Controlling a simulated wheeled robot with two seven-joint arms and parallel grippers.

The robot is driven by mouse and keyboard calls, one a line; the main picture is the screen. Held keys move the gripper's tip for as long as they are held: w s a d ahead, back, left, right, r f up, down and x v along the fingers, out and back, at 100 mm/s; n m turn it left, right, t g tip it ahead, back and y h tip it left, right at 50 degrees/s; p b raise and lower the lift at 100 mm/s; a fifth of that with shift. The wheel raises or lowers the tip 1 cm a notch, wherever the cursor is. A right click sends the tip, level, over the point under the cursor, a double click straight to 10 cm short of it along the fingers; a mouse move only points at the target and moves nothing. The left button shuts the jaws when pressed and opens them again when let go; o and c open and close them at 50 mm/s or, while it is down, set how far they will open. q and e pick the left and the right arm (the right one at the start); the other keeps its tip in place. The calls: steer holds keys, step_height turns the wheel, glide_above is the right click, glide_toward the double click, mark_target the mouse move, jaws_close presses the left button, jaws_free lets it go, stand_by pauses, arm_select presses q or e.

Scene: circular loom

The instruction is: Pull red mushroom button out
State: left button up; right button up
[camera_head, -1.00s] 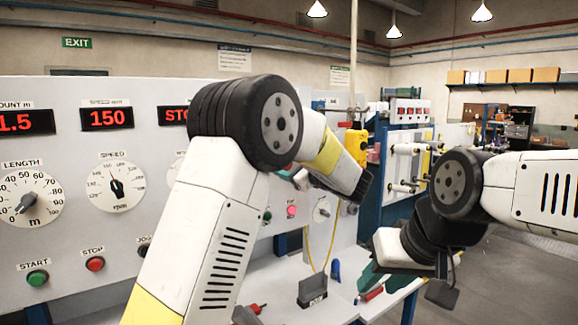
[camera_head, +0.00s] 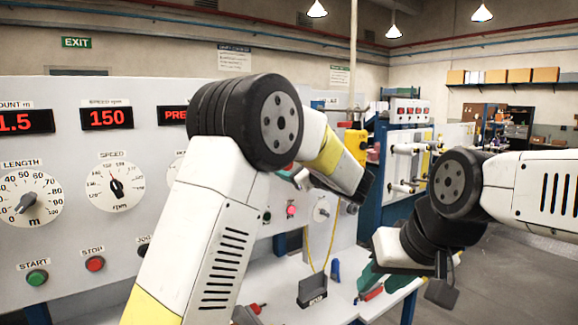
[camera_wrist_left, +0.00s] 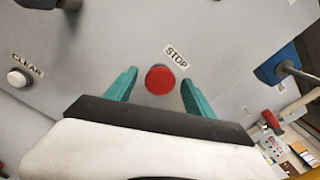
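The red mushroom button (camera_wrist_left: 160,80) sits on the grey panel beside a STOP label in the left wrist view. My left gripper (camera_wrist_left: 159,82) is open, with one teal finger on each side of the button and a visible gap on both sides. In the head view my left arm hides most of that place; a bit of teal finger (camera_head: 300,179) shows beside the wrist. My right gripper (camera_head: 369,282) hangs low over the white table, apart from the panel; its teal fingers are partly hidden, and their opening is unclear.
A white CLEAR button (camera_wrist_left: 17,78) and a blue part on a rod (camera_wrist_left: 277,65) flank the red button. The panel also has a smaller red stop button (camera_head: 95,264), a green start button (camera_head: 37,278) and dials. A dark holder (camera_head: 312,290) stands on the table.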

arm_select(q)
steer(key=v, duration=0.8)
stand_by(1.2)
